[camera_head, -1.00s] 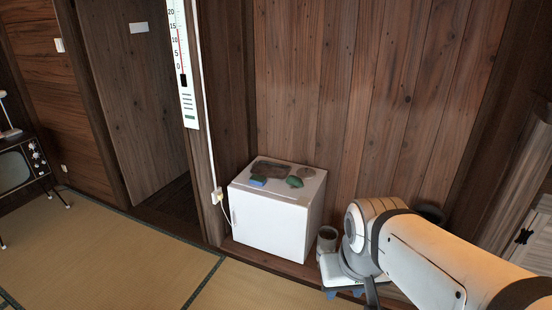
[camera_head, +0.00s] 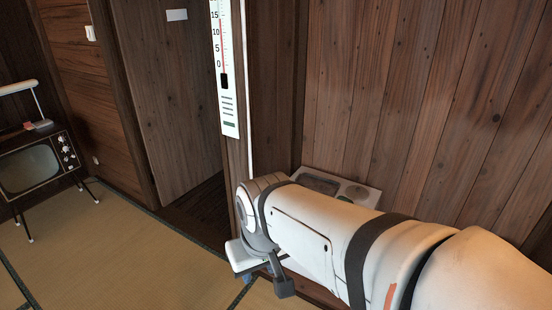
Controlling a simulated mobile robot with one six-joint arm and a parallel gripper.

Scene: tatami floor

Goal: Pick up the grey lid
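A white box-shaped cabinet (camera_head: 372,197) stands against the wooden wall, mostly hidden behind my arm. On the visible part of its top lie a dark, flat rectangular piece (camera_head: 318,183) and a round greyish piece (camera_head: 357,193). The round one may be the grey lid, but I cannot tell for sure. My gripper (camera_head: 262,275) is at the lower end of my arm, in front of the cabinet and apart from these pieces. Its fingers are not clear enough to tell whether they are open or shut.
An old television (camera_head: 30,165) on thin legs stands at the left, with a white lamp (camera_head: 22,88) on top. A post with a large thermometer (camera_head: 226,80) rises left of the cabinet. The tatami floor (camera_head: 120,250) at the lower left is clear.

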